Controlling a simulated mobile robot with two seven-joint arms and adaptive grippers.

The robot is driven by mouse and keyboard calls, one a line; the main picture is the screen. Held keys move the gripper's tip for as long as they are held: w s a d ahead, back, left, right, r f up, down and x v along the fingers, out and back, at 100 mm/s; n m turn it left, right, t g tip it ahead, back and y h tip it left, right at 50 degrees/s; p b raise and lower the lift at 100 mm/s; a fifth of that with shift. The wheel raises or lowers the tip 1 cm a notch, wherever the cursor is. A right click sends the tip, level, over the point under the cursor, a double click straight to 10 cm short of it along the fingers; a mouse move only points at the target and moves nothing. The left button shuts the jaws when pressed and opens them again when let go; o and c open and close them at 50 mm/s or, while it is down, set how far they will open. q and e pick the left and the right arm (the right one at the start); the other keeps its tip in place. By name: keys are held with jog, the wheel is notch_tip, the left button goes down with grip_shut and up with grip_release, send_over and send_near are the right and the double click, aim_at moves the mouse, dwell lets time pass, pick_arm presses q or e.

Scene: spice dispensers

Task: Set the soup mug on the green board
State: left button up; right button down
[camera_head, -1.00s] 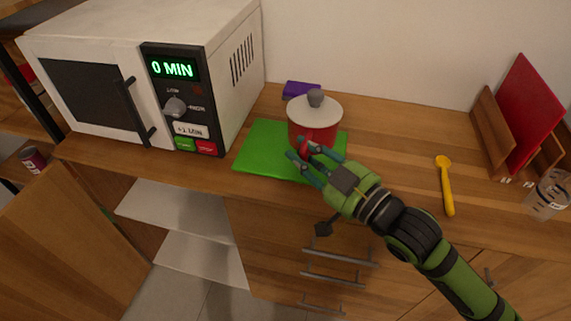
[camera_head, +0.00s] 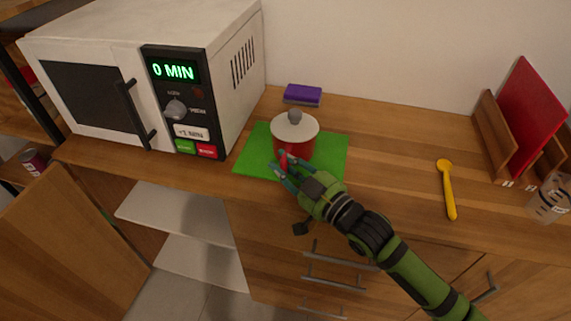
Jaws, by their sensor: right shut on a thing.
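The soup mug (camera_head: 297,135) is red with a white lid and a grey knob, and it is upright. It is over the middle of the green board (camera_head: 333,160), which lies flat on the wooden counter. I cannot tell whether the mug's base touches the board. My right gripper (camera_head: 285,168) is at the mug's near side, shut on its red handle. The fingers partly hide the handle. My left gripper is not in view.
A white microwave (camera_head: 95,85) stands left of the board. A purple sponge (camera_head: 303,94) lies behind the mug. A yellow spoon (camera_head: 447,190), a rack with a red board (camera_head: 530,110) and a clear measuring cup (camera_head: 549,200) are on the right. The counter between board and spoon is clear.

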jog(key=shift+r, duration=0.15)
jog(key=c, duration=1.1)
grip_release()
jog(key=shift+f, duration=0.2)
jog(key=shift+r, duration=0.1)
jog(key=v, duration=1.2)
jog(key=shift+b, duration=0.4)
